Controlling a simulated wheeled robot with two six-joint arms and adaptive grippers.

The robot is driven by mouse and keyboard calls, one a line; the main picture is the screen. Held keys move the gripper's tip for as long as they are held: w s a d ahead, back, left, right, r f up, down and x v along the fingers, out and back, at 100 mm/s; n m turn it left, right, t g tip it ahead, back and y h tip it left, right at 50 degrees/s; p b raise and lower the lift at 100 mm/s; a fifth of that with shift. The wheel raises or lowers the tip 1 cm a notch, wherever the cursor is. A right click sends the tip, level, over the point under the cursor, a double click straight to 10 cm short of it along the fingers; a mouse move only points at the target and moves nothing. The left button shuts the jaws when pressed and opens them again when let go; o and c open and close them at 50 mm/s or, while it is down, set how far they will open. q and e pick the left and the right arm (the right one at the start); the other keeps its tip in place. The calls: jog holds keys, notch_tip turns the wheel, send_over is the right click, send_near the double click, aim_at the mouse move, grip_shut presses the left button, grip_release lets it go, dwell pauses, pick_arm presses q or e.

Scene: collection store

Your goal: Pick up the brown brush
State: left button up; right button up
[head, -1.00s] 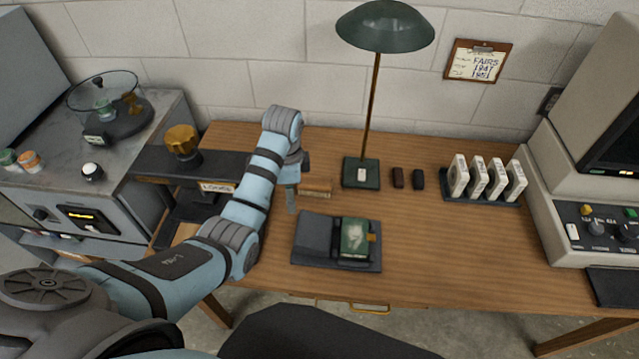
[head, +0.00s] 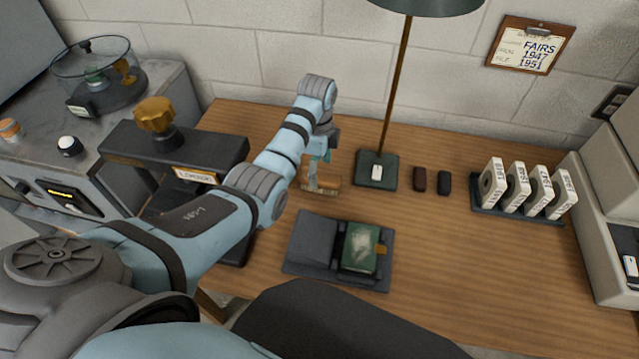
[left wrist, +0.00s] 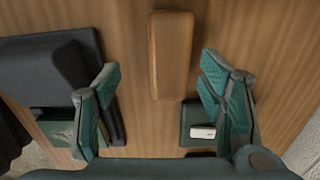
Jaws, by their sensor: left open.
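The brown brush (head: 331,187), a wooden block, lies on the wooden table left of the lamp base. My left gripper (head: 318,170) is above it and partly hides it in the head view. In the left wrist view the brush (left wrist: 170,55) is a long rounded brown block lying ahead of the open fingers. My right gripper is not in view.
The green lamp base (head: 376,171) stands close right of the brush. A dark grey stand with a green book (head: 360,247) lies in front. A black press (head: 175,150) stands left.

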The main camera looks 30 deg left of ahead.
pick_arm(q)
jog(key=f+b, duration=0.1)
jog(key=f, duration=0.2)
jog(key=w+f+b, duration=0.1)
jog(key=f, duration=0.2)
jog(key=shift+w+d, duration=0.1)
jog(key=shift+w, duration=0.05)
jog(key=shift+r, duration=0.1)
jog(key=shift+c, duration=0.5)
jog(key=c, duration=1.2)
jog(key=shift+r, duration=0.1)
notch_tip(320, 180, up, 14)
jog(key=p, duration=0.4)
notch_tip(320, 180, up, 6)
jog(key=p, duration=0.5)
send_over(320, 175)
